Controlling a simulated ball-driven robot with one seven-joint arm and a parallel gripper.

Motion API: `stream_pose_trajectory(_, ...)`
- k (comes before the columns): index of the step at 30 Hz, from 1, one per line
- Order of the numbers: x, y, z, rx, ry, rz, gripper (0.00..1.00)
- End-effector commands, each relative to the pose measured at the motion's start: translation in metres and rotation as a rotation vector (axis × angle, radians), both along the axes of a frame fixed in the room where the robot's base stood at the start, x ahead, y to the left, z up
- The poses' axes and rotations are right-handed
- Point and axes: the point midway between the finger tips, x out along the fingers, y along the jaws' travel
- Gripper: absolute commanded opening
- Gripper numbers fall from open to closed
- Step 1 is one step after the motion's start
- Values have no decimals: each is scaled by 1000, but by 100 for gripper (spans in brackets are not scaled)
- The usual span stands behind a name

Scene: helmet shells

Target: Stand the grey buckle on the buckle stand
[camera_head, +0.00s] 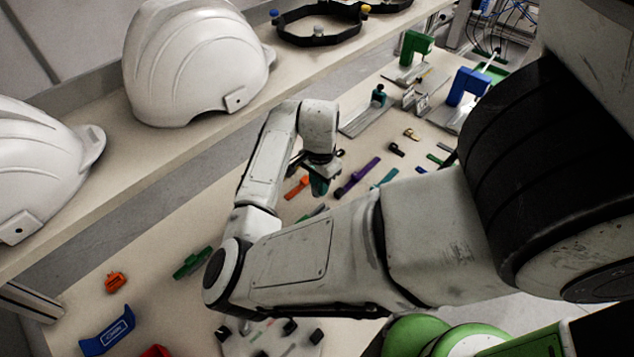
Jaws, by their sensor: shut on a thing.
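My gripper (319,182) is in the middle of the view, pointing down over the table among several coloured straps. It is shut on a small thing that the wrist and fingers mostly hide. A dark teal part shows at the fingertips, but I cannot tell whether it is the held thing or a finger. I cannot make out the grey buckle for certain. A pale plate with small black blocks (265,347) is cut off by the bottom edge. I cannot tell whether it is the buckle stand.
Orange (297,187) and purple (358,177) straps lie beside my gripper. A black clip (397,149) and a tan clip (411,134) lie further right. Green (417,46) and blue (467,87) fixtures stand at the back. White helmets (190,60) line the left shelf. My arm hides the front-right table.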

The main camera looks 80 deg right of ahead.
Motion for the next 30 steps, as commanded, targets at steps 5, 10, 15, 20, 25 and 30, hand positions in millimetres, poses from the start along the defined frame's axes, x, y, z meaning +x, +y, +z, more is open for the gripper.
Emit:
stream_pose_trajectory(5, 0, 0, 0, 0, 0, 0, 0)
stream_pose_trajectory(10, 1, 1, -4, 0, 0, 0, 0)
stream_pose_trajectory(15, 1, 1, -14, 0, 0, 1, 0)
stream_pose_trajectory(20, 0, 1, -28, 1, 1, 1, 0)
stream_pose_trajectory(25, 1, 1, -44, 1, 1, 1, 0)
stream_pose_trajectory(30, 1, 1, -55, 0, 0, 1, 0)
